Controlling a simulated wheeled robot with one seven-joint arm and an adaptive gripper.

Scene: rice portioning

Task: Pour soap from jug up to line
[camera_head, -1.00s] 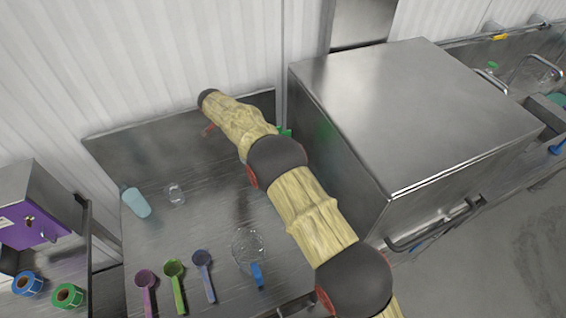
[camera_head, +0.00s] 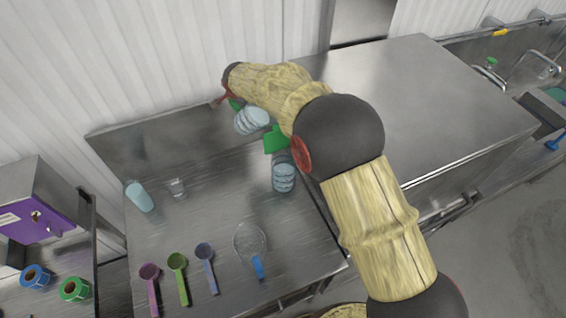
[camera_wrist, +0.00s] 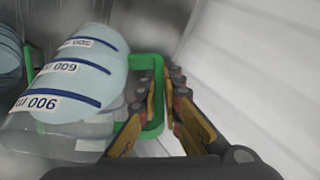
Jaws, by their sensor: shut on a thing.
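My gripper (camera_wrist: 160,108) is shut on the green handle (camera_wrist: 150,62) of a clear jug (camera_wrist: 88,72). The jug holds light blue soap and has dark blue lines with numbers, which look upside down in the wrist view. In the head view the held jug (camera_head: 252,120) is at the back of the steel table, by the wall, and looks tilted. A second jug (camera_head: 284,180) with light blue bands and a green part stands on the table to its right. Its level is unclear.
A steel cabinet (camera_head: 430,100) borders the right.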

